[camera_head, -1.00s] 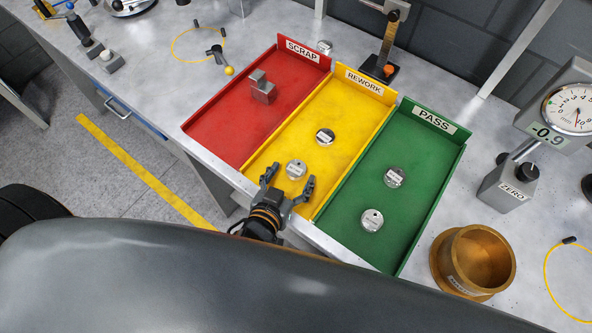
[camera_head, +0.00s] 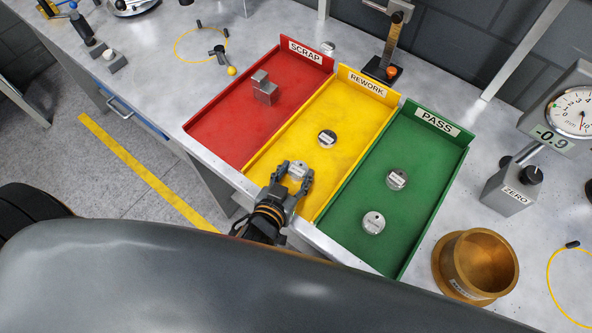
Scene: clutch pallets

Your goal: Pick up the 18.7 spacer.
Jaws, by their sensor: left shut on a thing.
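My left gripper (camera_head: 294,178) is at the near end of the yellow REWORK tray (camera_head: 330,174). Its two fingers are shut around a round silver spacer (camera_head: 297,170), which shows between the fingertips. Another round spacer (camera_head: 327,138) lies farther back in the same tray. Two more lie in the green PASS tray (camera_head: 422,166): an upper one (camera_head: 397,180) and a lower one (camera_head: 373,222). The labels are too small to read, so I cannot tell which spacer is marked 18.7. My right gripper is not in view.
The red SCRAP tray (camera_head: 225,130) holds grey blocks (camera_head: 264,90). A brass cup (camera_head: 477,265) stands right of the green tray, near a dial gauge (camera_head: 572,115) and a ZERO block (camera_head: 508,196). A small stand (camera_head: 391,55) is behind the trays.

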